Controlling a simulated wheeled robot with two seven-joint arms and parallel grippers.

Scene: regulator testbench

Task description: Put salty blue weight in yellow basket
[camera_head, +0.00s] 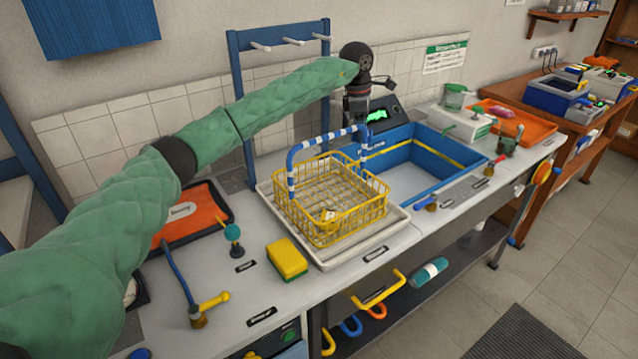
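The yellow wire basket (330,222) with a blue-and-white striped handle (312,147) stands on a pale tray (388,229) on the bench. A small pale and yellow item (328,214) shows at its front side; I cannot tell if it is inside. My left gripper (357,118), at the end of the green-sleeved arm, points down above the basket's far right corner, close to the handle's top. Its fingers are too small and dark to show whether they are open or touching the handle. I cannot clearly make out a blue weight. My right gripper is out of view.
A blue-rimmed sink (470,157) lies right of the basket. A yellow-green sponge (287,260), a brass tap with a yellow handle (205,306) and an orange tray (190,214) lie to the left. A blue rack (240,110) stands behind.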

